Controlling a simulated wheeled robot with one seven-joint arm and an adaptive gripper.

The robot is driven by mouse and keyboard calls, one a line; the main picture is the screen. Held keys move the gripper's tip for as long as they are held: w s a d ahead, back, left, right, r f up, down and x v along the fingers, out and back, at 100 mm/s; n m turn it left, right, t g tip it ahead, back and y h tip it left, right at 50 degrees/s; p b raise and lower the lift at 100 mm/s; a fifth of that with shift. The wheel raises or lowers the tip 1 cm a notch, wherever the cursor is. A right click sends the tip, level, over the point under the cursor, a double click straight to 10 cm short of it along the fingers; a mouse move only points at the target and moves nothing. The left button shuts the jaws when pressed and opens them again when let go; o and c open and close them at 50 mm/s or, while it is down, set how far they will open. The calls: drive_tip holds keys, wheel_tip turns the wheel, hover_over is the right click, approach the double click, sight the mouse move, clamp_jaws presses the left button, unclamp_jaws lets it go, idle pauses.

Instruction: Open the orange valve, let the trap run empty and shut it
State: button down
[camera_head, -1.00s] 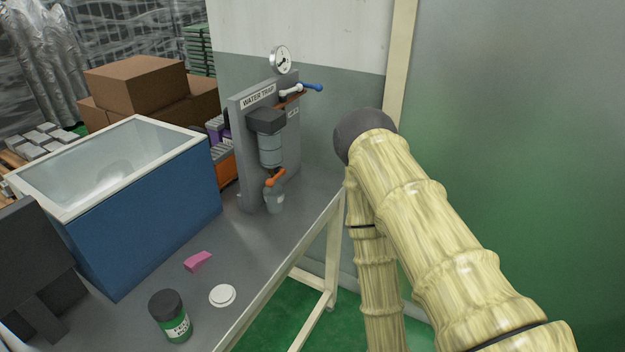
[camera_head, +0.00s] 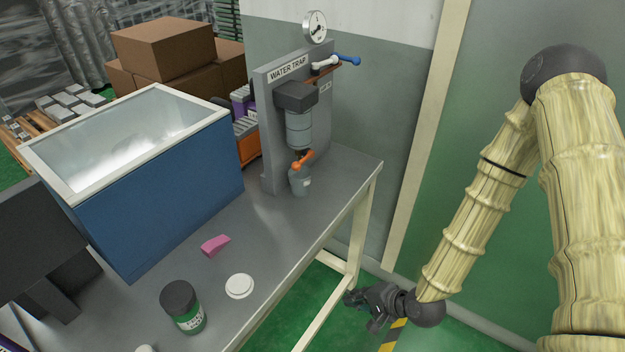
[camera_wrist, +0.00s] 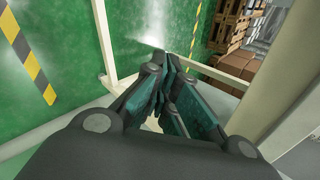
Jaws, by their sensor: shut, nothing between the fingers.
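The water trap (camera_head: 299,128) is a grey bowl unit on an upright grey panel (camera_head: 268,140) at the table's far end. The orange valve (camera_head: 302,159) is a lever under the bowl, slanting up to the right. A small grey clear-looking bottle (camera_head: 299,182) stands right below it; its contents are too small to tell. A blue-handled lever (camera_head: 347,60) and a dial gauge (camera_head: 315,27) sit at the panel's top. My gripper (camera_head: 352,298) is shut and empty, off the table's right side and well away from the valve. The wrist view shows its fingers (camera_wrist: 167,65) together.
A pink piece (camera_head: 215,246), a white lid (camera_head: 240,286) and a green jar (camera_head: 184,308) lie nearer. A table leg (camera_head: 355,240) stands close to my gripper; a wall is behind it.

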sight(302, 159)
drive_tip(key=w+r+m+t+y, duration=0.1)
drive_tip(key=w+r+m+y, duration=0.25)
drive_tip(key=r, duration=0.45)
drive_tip(key=w+a+r+m+t+y, duration=0.1)
drive_tip(key=w+r+m+t+y, duration=0.1)
drive_tip(key=w+r, duration=0.45)
drive_tip(key=w+r+m+t+y, duration=0.1)
drive_tip(key=w+r+m+y, duration=0.15)
drive_tip(key=r, duration=0.65)
drive_tip(key=x, duration=1)
drive_tip(key=shift+w+a+r, duration=0.1)
drive_tip(key=shift+w+r, duration=0.25)
drive_tip(key=shift+w, duration=0.1)
drive_tip(key=shift+s+a+r+y+p, duration=0.1)
drive_tip(key=shift+s+a+r+p, duration=0.15)
drive_tip(key=shift+r, duration=0.3)
drive_tip(key=shift+s+a+r+y+p, duration=0.15)
drive_tip(key=shift+a+r, duration=0.15)
drive_tip(key=shift+r, duration=0.2)
drive_tip(key=shift+s+a+r+y+p, duration=0.15)
drive_tip(key=shift+s+a+r, duration=0.15)
drive_tip(key=shift+r, duration=0.25)
drive_tip(key=shift+d+r+p, duration=0.1)
drive_tip(key=shift+r+p, duration=0.05)
drive_tip(key=shift+p, duration=0.15)
